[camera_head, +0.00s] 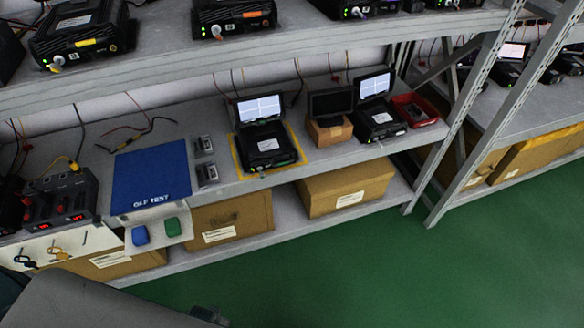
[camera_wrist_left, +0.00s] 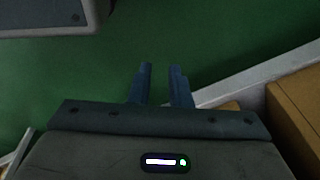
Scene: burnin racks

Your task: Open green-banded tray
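I cannot make out a tray with a green band in either view. A red tray (camera_head: 427,113) with small dark contents sits at the right end of the middle shelf. A small green piece (camera_head: 172,227) hangs at the shelf's front edge beside a blue one (camera_head: 140,235). My left gripper (camera_wrist_left: 160,67) shows in the left wrist view with its two fingers apart and nothing between them, above the green floor. Its fingers cannot be made out clearly in the head view. My right gripper is not in view.
The middle shelf holds a blue mat (camera_head: 150,172), an open-screen device (camera_head: 263,145) on a yellow-edged square, and a second device (camera_head: 378,120). Cardboard boxes (camera_head: 345,188) stand on the lower shelf. Black units (camera_head: 80,35) line the upper shelf. The green floor (camera_head: 330,265) in front is clear.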

